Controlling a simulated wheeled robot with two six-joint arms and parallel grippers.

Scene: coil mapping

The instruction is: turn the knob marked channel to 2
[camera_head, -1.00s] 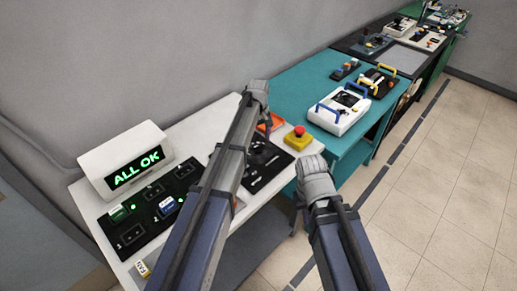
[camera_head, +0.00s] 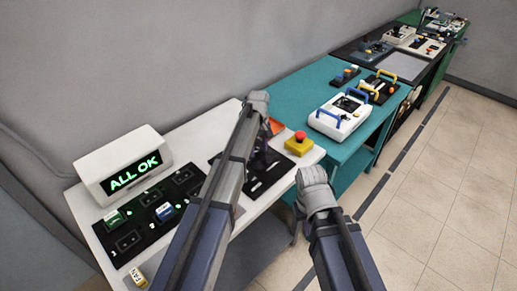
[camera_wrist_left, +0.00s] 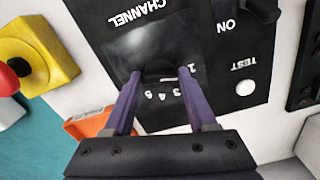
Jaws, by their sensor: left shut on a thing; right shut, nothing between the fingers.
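The black panel (camera_head: 270,175) lies on the white table, partly hidden behind my left arm in the head view.
A yellow box with a red button (camera_head: 299,144) stands right of the panel. An orange thing (camera_wrist_left: 90,124) lies close to the fingers. A white display reading ALL OK (camera_head: 125,165) stands at the left behind a black switch board (camera_head: 130,243). A teal table (camera_head: 300,88) adjoins.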

